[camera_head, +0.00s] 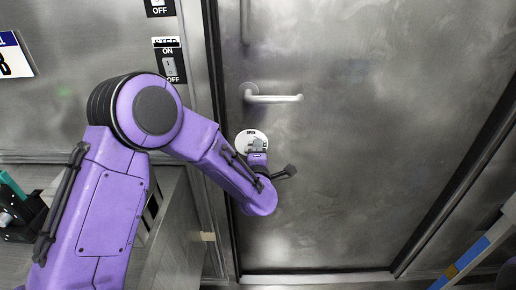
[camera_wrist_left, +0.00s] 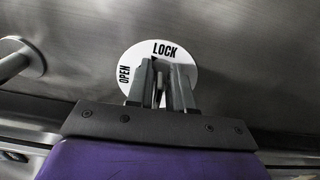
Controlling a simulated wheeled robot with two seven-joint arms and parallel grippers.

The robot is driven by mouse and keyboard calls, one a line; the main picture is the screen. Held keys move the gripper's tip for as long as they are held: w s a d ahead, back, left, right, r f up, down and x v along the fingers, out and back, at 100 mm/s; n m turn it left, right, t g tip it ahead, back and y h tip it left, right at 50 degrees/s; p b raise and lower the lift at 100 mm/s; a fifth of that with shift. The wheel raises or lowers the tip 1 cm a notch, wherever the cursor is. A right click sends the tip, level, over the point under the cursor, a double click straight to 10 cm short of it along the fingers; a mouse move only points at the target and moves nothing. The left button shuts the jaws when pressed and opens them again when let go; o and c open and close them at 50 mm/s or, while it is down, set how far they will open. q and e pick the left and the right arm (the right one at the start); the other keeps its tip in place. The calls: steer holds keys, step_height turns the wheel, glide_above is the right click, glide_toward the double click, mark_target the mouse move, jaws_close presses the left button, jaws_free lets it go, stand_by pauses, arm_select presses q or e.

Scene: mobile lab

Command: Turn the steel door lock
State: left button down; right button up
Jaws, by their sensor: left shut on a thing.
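The steel door (camera_head: 350,180) is closed in its frame. Its lock has a round white plate (camera_head: 243,136) below the lever handle. In the left wrist view the plate (camera_wrist_left: 130,55) reads "LOCK" at the top and "OPEN" at the left. My left gripper (camera_head: 257,146) reaches the plate. Its fingers (camera_wrist_left: 161,80) are shut on the lock knob at the plate's middle, which they mostly hide. How far the knob is turned cannot be told. My right gripper is in neither view.
The lever handle (camera_head: 275,98) sticks out just above the lock and shows at the left of the wrist view (camera_wrist_left: 14,62). Labelled switches (camera_head: 170,68) are on the wall left of the door. A grey surface (camera_head: 180,240) stands at lower left.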

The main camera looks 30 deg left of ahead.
arm_select(q)
steer(key=shift+s+a+f+m, duration=0.1)
steer(key=shift+f+m, duration=0.15)
steer(key=shift+m, duration=0.05)
stand_by(0.4)
steer(key=c, duration=1.2)
jaws_free()
steer(key=shift+c, duration=0.2)
steer(key=shift+a+r, duration=0.1)
steer(key=shift+a, duration=0.05)
steer(key=shift+s+d, duration=0.15)
steer(key=shift+d, duration=0.15)
steer(key=v, duration=1)
steer(key=shift+b, duration=0.4)
steer(key=shift+s+a, duration=0.1)
steer(key=shift+a, duration=0.05)
